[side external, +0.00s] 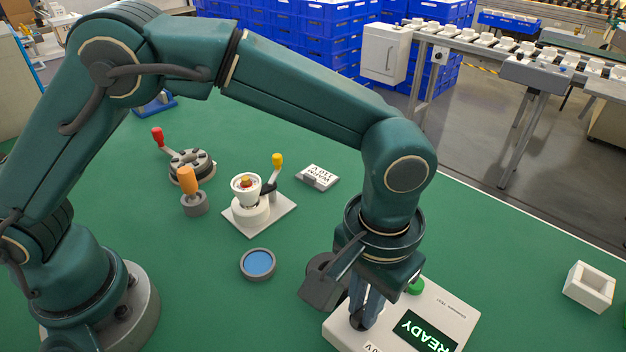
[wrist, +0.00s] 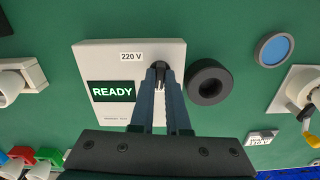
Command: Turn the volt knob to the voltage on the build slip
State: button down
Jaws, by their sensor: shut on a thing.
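The white test unit (side external: 450,312) shows READY in green on its dark screen. In the wrist view, the unit (wrist: 100,60) also carries a plate reading 220 V (wrist: 131,56). The dark volt knob (wrist: 161,66) is at the unit's edge, mostly covered by my fingers. My gripper (wrist: 161,84) points down and is shut on the knob; in the side view my gripper (side external: 362,318) hides most of it.
A dark hollow cup (wrist: 208,82) stands close beside the unit. A blue-topped round dish (side external: 258,264), a white fixture (side external: 250,207) with a yellow-tipped lever, an orange-handled tool (side external: 190,190) and a round rack (side external: 190,163) stand left. A white open block (side external: 589,287) sits far right.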

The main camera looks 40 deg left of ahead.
jog(key=shift+n, duration=0.6)
jog(key=c, duration=0.9)
grip_release()
jog(key=shift+r, duration=2.6)
jog(key=shift+w+a, duration=0.1)
